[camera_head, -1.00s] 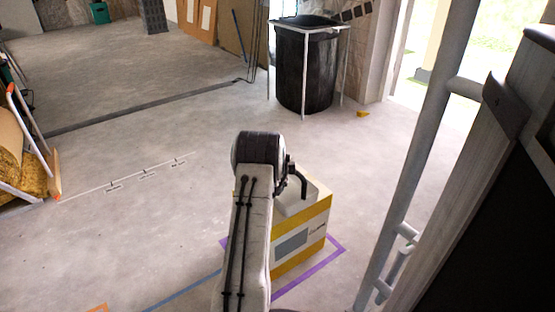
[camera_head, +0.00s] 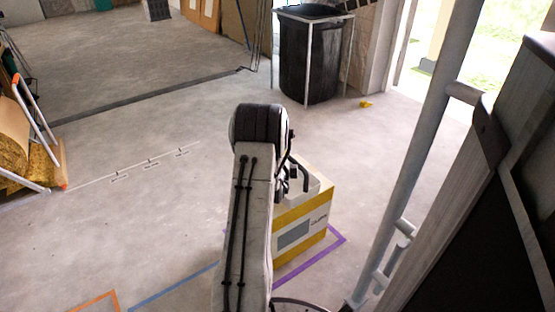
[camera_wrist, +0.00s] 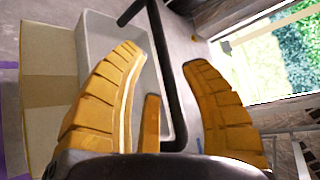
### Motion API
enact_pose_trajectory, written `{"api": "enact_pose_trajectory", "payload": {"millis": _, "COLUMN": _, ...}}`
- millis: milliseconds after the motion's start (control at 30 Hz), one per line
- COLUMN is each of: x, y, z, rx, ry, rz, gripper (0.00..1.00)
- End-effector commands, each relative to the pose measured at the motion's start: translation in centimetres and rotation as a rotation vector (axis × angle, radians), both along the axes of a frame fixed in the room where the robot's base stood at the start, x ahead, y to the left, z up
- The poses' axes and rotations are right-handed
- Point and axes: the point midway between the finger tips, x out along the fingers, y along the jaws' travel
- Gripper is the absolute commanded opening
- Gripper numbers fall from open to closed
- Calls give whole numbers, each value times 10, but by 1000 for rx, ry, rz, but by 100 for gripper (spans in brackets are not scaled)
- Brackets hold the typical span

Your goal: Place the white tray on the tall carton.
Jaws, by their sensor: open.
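The tall carton (camera_head: 317,222), white with yellow bands and a dark label panel, stands upright on the floor by a purple taped outline. The white tray (camera_head: 313,187) is on top of the carton, with a dark bar handle rising from it. In the wrist view the tray (camera_wrist: 97,32) lies below my fingers, beside the carton's bare top (camera_wrist: 48,62). My gripper (camera_wrist: 165,80) is open, with orange fingers spread on either side of the black handle (camera_wrist: 168,95). The tray's far side is partly hidden by the fingers. In the head view my arm hides most of the gripper.
A black bin (camera_head: 310,60) in a white frame stands at the back. A metal rail and dark panel (camera_head: 480,220) fill the right side. An orange-edged rack with yellow material (camera_head: 40,165) stands at left. The floor between is clear.

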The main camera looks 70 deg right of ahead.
Motion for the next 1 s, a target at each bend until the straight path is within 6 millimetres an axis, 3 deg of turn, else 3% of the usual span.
{"api": "enact_pose_trajectory", "payload": {"millis": 300, "x": -6, "y": 25, "z": 10, "rx": 0, "ry": 0, "rz": 0, "gripper": 41}}
{"api": "enact_pose_trajectory", "payload": {"millis": 667, "x": -5, "y": 30, "z": 12, "rx": 0, "ry": 5, "rz": 6, "gripper": 41}}
{"api": "enact_pose_trajectory", "payload": {"millis": 767, "x": 12, "y": 37, "z": 18, "rx": 8, "ry": 48, "rz": 54, "gripper": 41}}
{"api": "enact_pose_trajectory", "payload": {"millis": 867, "x": 49, "y": 57, "z": 29, "rx": 26, "ry": 152, "rz": 166, "gripper": 41}}
{"api": "enact_pose_trajectory", "payload": {"millis": 967, "x": 100, "y": 97, "z": 45, "rx": 41, "ry": 319, "rz": 354, "gripper": 41}}
{"api": "enact_pose_trajectory", "payload": {"millis": 1000, "x": 121, "y": 119, "z": 52, "rx": 43, "ry": 400, "rz": 446, "gripper": 41}}
